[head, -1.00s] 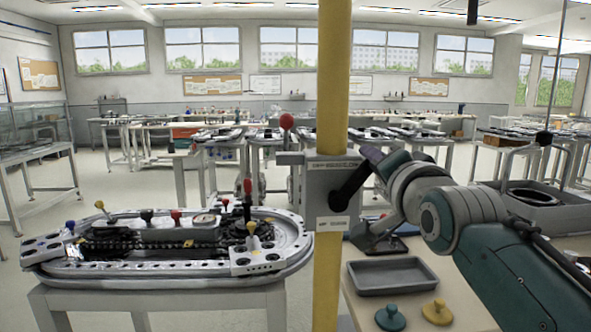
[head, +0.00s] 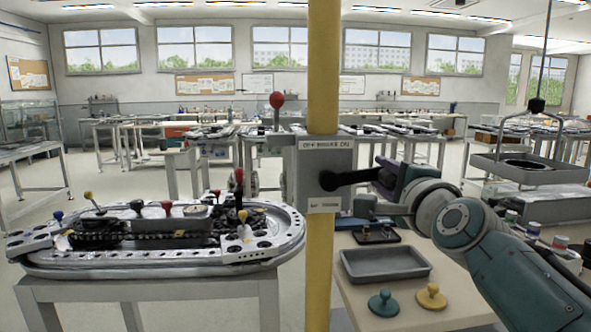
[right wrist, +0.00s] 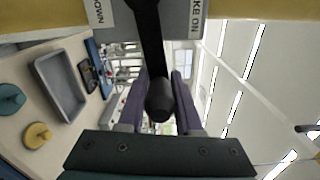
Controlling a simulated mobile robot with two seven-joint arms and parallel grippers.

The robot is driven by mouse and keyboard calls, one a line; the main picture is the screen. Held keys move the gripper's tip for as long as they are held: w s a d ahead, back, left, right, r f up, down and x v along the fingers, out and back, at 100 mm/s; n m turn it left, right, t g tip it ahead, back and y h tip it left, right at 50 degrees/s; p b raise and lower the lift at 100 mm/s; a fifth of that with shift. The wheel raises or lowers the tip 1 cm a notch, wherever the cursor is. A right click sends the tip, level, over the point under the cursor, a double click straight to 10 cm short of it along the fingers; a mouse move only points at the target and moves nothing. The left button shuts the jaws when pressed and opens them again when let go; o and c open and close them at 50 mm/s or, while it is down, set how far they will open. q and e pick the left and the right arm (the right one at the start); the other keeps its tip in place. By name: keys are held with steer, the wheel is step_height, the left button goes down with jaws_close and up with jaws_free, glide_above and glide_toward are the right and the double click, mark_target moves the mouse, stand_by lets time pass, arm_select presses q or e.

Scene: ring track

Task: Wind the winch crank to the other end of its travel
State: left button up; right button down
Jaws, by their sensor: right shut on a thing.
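The winch crank (head: 352,178) is a black arm on a grey housing (head: 312,165) fixed to a yellow post. The crank points to the right, nearly level. My right gripper (head: 388,179) is shut on the crank's black grip, which shows between the two fingers in the right wrist view (right wrist: 160,98). A grey tray (head: 481,165) hangs from a hook and cable (head: 537,104) at the right. My left gripper is not in view.
The yellow post (head: 322,70) stands directly before me. A bench at the right holds a grey bin (head: 352,276) and teal (head: 383,303) and yellow (head: 431,296) knobbed pieces. A ring track (head: 150,262) on a table fills the left. A grey crate (head: 560,207) stands below the hanging tray.

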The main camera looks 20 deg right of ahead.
steer(key=shift+f+m, duration=0.25)
steer(key=shift+m, duration=0.05)
steer(key=c, duration=0.6)
jaws_free()
steer(key=v, duration=1)
steer(key=shift+p, duration=0.4)
steer(key=shift+d, duration=0.1)
